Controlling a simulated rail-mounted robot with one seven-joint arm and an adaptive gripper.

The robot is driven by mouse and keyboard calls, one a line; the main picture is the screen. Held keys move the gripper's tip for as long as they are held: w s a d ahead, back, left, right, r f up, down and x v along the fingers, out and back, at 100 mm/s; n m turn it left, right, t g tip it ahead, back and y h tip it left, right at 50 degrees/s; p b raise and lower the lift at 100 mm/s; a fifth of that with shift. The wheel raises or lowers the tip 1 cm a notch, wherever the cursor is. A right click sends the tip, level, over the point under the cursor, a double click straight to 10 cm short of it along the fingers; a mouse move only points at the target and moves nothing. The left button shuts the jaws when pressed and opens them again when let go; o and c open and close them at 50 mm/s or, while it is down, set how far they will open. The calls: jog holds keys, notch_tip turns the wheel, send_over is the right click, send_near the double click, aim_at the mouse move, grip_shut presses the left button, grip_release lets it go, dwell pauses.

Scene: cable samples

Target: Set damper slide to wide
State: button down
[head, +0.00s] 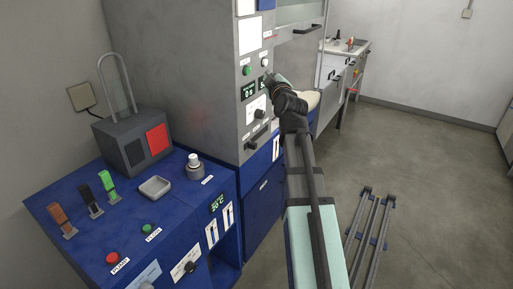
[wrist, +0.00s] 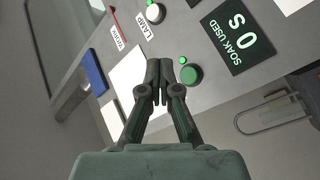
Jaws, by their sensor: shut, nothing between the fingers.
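My gripper (wrist: 160,75) is shut with nothing between its fingertips in the wrist view. The fingers point at the grey control panel, near a green button (wrist: 190,75). In the head view my gripper (head: 270,80) is in front of the panel (head: 222,70), covering part of it. I cannot tell for certain which control is the damper slide. A dark bar-like control (head: 257,141) sits low on the panel, below a knob (head: 259,113). The labels there are too small to read.
The wrist view shows a "SOAK USED" display (wrist: 237,35), a pale round lamp button (wrist: 155,12) and a blue bar (wrist: 95,72). A blue console (head: 130,225) with levers, buttons and a grey box (head: 132,142) stands at the left. Rails (head: 370,225) lie on the right floor.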

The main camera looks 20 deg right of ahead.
dwell(0.4)
jog(key=c, duration=1.1)
grip_release()
jog(key=shift+d+f, duration=0.1)
jog(key=shift+d, duration=0.15)
jog(key=shift+o, duration=0.7)
jog(key=s+d+f+m+g+h+b, duration=0.1)
jog(key=d+f+m+g+b, duration=0.1)
jog(key=d+f, duration=0.9)
jog(key=shift+s+f+m+h+b, duration=0.3)
jog(key=shift+f+h+b, duration=0.1)
jog(key=shift+f, duration=0.2)
jog(key=n+g+y+b, duration=0.2)
jog(key=y+b, duration=0.1)
jog(key=y, duration=1.3)
send_near(256, 146)
jog(key=shift+t+h, duration=0.3)
jog(key=p+x, duration=0.4)
jog(key=x, duration=0.6)
jog(key=shift+a+f, duration=0.1)
jog(key=shift+a, duration=0.1)
